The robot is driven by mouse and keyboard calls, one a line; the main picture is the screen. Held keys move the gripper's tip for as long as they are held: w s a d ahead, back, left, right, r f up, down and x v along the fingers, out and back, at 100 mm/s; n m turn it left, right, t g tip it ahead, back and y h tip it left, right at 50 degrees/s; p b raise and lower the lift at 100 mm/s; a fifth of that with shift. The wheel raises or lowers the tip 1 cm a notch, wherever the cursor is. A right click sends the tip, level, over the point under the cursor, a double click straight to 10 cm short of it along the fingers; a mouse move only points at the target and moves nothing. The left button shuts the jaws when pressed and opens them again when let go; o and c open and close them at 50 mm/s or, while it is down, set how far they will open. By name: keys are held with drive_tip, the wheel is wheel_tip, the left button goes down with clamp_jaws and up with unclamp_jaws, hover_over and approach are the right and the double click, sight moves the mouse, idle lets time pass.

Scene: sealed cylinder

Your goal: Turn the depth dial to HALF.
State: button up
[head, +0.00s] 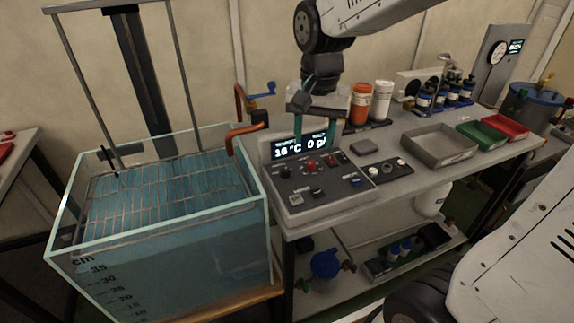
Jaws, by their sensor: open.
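A grey control console (343,197) stands on the bench beside the water tank. Its lit display (299,146) reads about "16 °C" and "0 g/", partly covered by my gripper. On its sloped face are a black knob (285,172), a red knob (311,164) and another dark knob (331,162). The labels are too small to read, so I cannot tell which one is the depth dial. My gripper (314,143) points down over the back of the console, in front of the display. Its teal fingers are apart with nothing seen between them.
The glass tank (262,195) with blue water and a wire rack (165,195) stands left of the console. An orange hook-shaped pipe (243,130) rises between them. Orange (358,104) and white (381,100) bottles stand behind. A grey tray (438,147) lies to the right.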

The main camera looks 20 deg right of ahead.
sight(285, 169)
drive_tip(key=w+f+m, duration=0.1)
drive_tip(key=w+f, duration=0.2)
drive_tip(key=w, duration=0.1)
drive_tip(key=w+a+f+m, duration=0.1)
drive_tip(key=w+f+m, duration=0.1)
drive_tip(key=w+f, duration=0.1)
drive_tip(key=w+f+m, duration=0.1)
drive_tip(key=w+f, duration=0.2)
drive_tip(key=w, duration=0.2)
drive_tip(key=shift+a+f+m+g, duration=0.2)
drive_tip(key=shift+a+m+g, duration=0.1)
wheel_tip(285, 169, down, 8)
drive_tip(key=shift+r, duration=0.2)
drive_tip(key=c, duration=1)
